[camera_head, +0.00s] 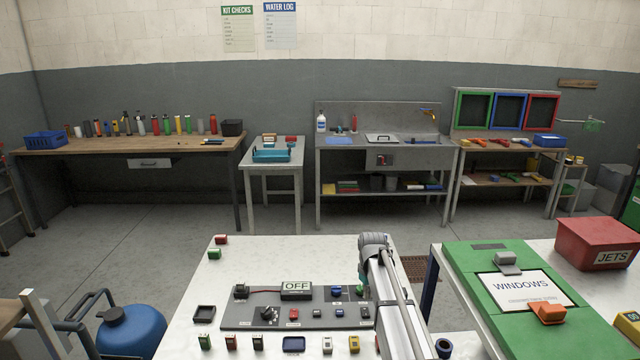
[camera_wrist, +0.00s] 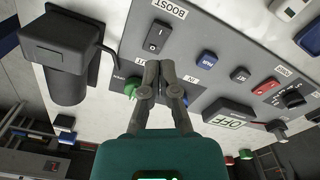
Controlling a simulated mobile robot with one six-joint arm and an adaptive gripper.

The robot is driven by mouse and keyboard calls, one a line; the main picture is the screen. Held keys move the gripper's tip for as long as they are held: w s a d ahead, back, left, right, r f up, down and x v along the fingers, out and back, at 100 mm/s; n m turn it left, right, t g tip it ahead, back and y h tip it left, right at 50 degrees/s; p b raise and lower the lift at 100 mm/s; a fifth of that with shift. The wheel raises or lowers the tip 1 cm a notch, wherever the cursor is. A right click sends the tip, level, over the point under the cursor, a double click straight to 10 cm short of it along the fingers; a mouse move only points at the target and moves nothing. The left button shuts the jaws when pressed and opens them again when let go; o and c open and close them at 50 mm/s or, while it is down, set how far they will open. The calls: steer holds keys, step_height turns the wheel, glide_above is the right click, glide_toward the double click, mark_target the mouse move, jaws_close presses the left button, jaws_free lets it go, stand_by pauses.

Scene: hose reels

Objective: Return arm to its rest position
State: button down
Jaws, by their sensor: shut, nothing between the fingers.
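My arm (camera_head: 396,300) reaches forward over the right end of a grey control panel (camera_head: 240,318) on the white bench. In the head view my gripper is hidden by the arm. In the wrist view my gripper (camera_wrist: 160,68) is shut and empty, with its fingertips together over the panel (camera_wrist: 190,25). The fingertips appear just below the black BOOST rocker switch (camera_wrist: 157,38). A green button (camera_wrist: 132,86) is left of the fingers and a blue button (camera_wrist: 207,58) is to their right. Whether the fingers touch the panel cannot be told.
A black box-shaped fitting (camera_wrist: 63,45) is close left in the wrist view. Several small modules, including a yellow one (camera_head: 354,344), line the bench front. A green WINDOWS board (camera_head: 470,271) is to the right. The bench's back-middle is clear.

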steer(key=s+m, duration=0.5)
steer(key=s, duration=2.1)
steer(key=shift+s, duration=0.3)
steer(key=shift+d, duration=0.1)
